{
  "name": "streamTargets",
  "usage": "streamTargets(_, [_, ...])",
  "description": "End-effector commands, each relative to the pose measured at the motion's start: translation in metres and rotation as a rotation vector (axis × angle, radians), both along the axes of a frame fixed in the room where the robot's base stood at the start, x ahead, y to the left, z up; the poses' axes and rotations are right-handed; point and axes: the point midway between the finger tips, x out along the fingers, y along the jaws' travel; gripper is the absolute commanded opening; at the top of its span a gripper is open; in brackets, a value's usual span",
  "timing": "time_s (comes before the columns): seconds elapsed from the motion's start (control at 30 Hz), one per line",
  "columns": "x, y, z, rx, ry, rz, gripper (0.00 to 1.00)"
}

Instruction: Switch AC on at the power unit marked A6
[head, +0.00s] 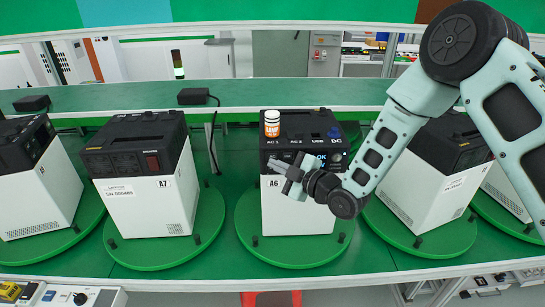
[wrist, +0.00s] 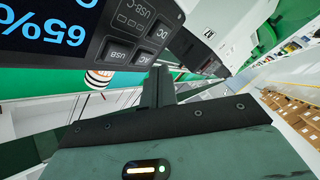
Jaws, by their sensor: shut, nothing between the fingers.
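The power unit marked A6 (head: 280,215) stands on a green turntable at the centre of the head view, white below with a black top. My gripper (head: 287,178) is shut and empty in front of its upper front and hides part of the panel. In the wrist view the panel appears upside down: the display (wrist: 45,22) reads 65% in blue. The AC button (wrist: 145,59) is dark grey, beside the USB button (wrist: 117,53) and the DC button (wrist: 158,33). My fingertips (wrist: 160,85) are close to the AC button; I cannot tell whether they touch it.
A white and orange can (head: 272,123) and a blue cap (head: 334,132) are on top of A6. Unit A7 (head: 150,205) stands on the turntable to the left. Another unit (head: 425,195) stands right, partly behind my arm. A green shelf (head: 120,100) runs behind.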

Motion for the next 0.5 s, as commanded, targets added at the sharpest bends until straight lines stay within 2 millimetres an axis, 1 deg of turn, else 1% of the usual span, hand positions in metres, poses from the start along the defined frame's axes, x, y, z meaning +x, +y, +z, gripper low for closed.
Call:
streamTargets(0.23, [0.0005,0.0000,-0.0004,0.000,0.000,0.000,0.00])
streamTargets(0.5, [0.0079,0.0001,-0.0010,0.000,-0.002,0.000,0.00])
